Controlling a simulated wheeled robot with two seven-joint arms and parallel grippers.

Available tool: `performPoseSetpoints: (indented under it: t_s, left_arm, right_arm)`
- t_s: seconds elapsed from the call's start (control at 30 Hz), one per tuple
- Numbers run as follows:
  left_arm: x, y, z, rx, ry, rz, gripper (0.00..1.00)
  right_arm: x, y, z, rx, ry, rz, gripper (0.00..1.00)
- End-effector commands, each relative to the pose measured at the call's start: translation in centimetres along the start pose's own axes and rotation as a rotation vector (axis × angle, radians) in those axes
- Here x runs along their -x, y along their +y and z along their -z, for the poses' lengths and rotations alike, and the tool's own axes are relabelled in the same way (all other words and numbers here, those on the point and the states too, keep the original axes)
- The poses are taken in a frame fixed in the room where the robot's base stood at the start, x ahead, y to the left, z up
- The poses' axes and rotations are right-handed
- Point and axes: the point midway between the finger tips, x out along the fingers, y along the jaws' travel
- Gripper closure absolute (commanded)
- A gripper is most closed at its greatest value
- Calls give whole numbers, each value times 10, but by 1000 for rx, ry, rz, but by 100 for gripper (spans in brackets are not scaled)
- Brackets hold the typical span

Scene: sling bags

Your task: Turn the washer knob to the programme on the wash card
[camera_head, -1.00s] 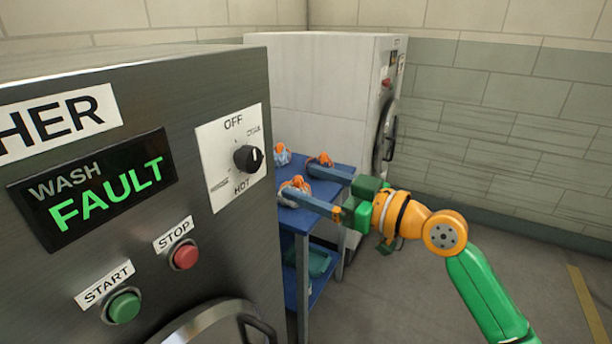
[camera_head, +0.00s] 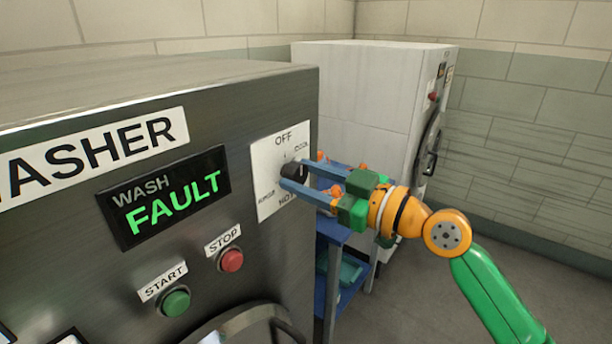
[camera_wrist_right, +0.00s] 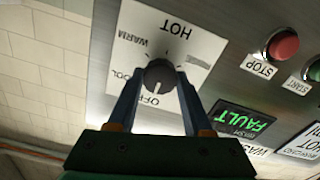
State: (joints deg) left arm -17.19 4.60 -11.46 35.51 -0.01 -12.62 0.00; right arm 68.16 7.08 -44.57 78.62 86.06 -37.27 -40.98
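The dark round knob (camera_head: 296,170) sits on a white dial plate (camera_head: 268,190) on the washer's steel front. In the right wrist view the knob (camera_wrist_right: 160,76) has a pale mark towards OFF. In the wrist view the gripper (camera_wrist_right: 160,78) looks open around the knob; firm contact does not show. My left gripper is not in view.
The washer's display (camera_head: 165,195) reads WASH FAULT. The red STOP button (camera_head: 231,260) and green START button (camera_head: 175,302) are below the dial. A white machine (camera_head: 360,90) stands beyond.

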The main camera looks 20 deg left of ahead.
Motion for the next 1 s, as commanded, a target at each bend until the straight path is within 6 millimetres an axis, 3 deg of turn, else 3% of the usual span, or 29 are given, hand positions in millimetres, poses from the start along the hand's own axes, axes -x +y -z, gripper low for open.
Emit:
performPoseSetpoints:
  t_s: [0.03,0.13,0.57,1.0]
  left_arm:
    - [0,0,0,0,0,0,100]
    - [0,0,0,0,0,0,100]
    - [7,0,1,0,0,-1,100]
    - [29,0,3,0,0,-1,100]
  right_arm:
    - [0,0,0,0,0,-1,76]
    - [0,1,0,0,0,-2,100]
    - [0,1,2,-112,1,-1,100]
    - [0,2,3,-508,1,-1,100]
